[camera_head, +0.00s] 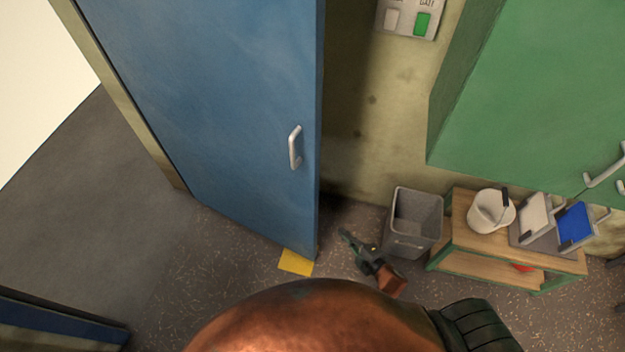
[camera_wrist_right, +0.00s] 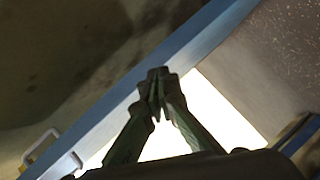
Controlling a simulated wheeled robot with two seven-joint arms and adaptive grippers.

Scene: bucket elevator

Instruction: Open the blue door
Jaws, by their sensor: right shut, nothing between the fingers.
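The blue door (camera_head: 225,110) stands at an angle in the head view, with its free right edge towards me. A pale handle (camera_head: 295,148) is on its visible face near that edge. My right gripper (camera_head: 345,234) is shut and empty, to the right of the door's lower free corner in the picture. In the right wrist view the shut fingertips (camera_wrist_right: 157,76) appear in front of the door's narrow edge (camera_wrist_right: 195,45). Handles (camera_wrist_right: 40,146) show at that view's lower left, apart from the fingers. My left gripper is not in view.
A grey bin (camera_head: 414,220) and a low wooden bench (camera_head: 470,240) with a white bucket (camera_head: 491,211) stand right of the door. A green cabinet (camera_head: 530,100) hangs above. A yellow patch (camera_head: 296,262) is at the door's foot. Grey floor (camera_head: 80,190) is clear at left.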

